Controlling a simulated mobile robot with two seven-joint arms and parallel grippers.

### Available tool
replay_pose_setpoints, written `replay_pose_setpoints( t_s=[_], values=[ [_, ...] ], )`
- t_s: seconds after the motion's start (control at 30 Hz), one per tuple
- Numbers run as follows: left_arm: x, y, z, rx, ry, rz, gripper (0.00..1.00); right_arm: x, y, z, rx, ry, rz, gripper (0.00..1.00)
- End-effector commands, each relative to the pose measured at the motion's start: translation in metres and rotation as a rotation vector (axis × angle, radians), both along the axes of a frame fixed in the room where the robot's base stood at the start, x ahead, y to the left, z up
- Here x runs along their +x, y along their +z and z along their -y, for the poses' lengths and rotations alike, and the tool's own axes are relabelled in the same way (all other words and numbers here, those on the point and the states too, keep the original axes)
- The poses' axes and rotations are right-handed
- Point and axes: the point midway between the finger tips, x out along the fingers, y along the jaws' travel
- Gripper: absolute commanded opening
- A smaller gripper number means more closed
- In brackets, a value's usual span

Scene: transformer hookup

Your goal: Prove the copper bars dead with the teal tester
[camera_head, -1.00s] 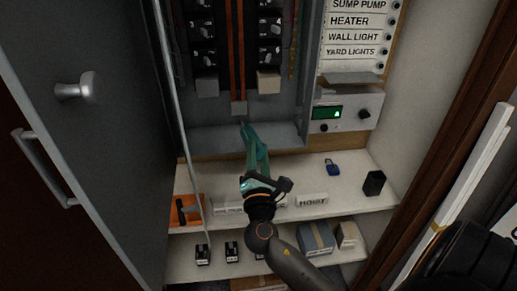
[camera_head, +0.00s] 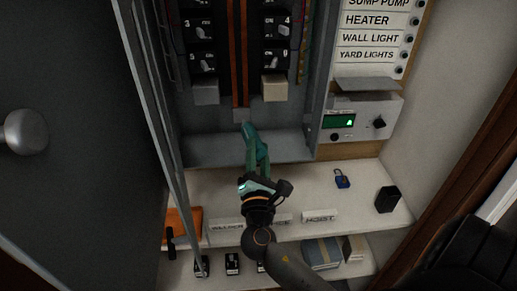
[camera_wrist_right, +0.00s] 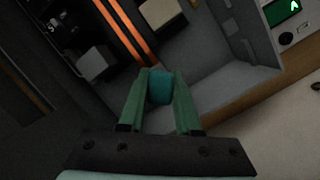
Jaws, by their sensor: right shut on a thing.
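Two copper bars (camera_head: 237,60) run upright between the two columns of breakers in the open panel. They also show, tilted, in the right wrist view (camera_wrist_right: 124,28). My right gripper (camera_head: 256,160) is shut on the teal tester (camera_head: 250,136), just in front of the panel's bottom edge. The tester's tip points up toward the lower end of the bars, and I cannot tell that it touches them. In the right wrist view the tester (camera_wrist_right: 160,86) sits between the green fingers (camera_wrist_right: 160,100). My left gripper is out of view.
A shelf (camera_head: 300,188) below the panel holds a blue padlock (camera_head: 342,179), a black box (camera_head: 387,200), white label plates (camera_head: 320,217) and an orange item (camera_head: 183,223). A meter with a green display (camera_head: 340,121) is at right. The grey door (camera_head: 60,200) stands open at left.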

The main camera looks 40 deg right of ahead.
Motion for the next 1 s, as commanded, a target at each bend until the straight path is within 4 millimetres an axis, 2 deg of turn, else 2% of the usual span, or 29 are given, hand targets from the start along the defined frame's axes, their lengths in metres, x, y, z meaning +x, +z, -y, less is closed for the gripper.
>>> replay_pose_setpoints(
  t_s=[1.0],
  values=[
    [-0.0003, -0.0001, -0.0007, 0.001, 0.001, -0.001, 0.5, 0.005, 0.0008, 0.0028, 0.0, 0.0, 0.002, 0.0]
  ],
)
